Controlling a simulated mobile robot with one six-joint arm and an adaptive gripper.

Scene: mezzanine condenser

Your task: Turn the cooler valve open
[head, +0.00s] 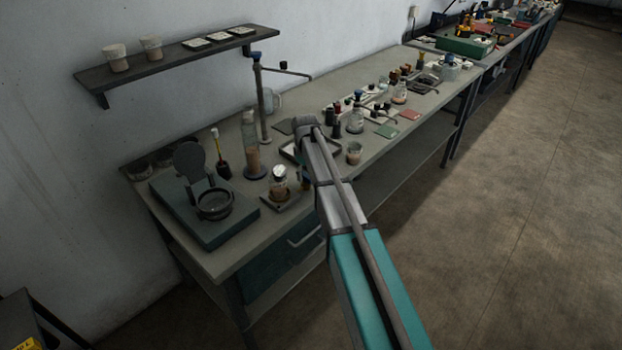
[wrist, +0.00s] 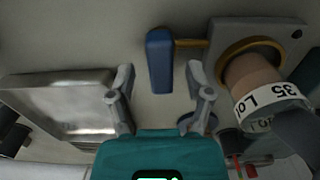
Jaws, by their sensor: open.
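A blue lever handle (wrist: 160,62) on a brass stem (wrist: 190,43) shows in the wrist view, and it looks like the cooler valve. The stem runs right to a grey plate (wrist: 285,35) with a brass ring. My gripper (wrist: 160,74) is open, with one finger on each side of the blue handle and a visible gap on both sides. In the head view my arm hides the gripper. A small blue part (head: 305,180) beside my arm may be the same handle, mostly hidden.
A labelled jar (wrist: 262,90) sits in the brass ring, close to my right finger. A shiny metal tray (wrist: 60,100) lies left of my gripper. In the head view, a clear cylinder (head: 251,140), a tall stand (head: 263,110) and a beaker (head: 354,152) stand on the bench.

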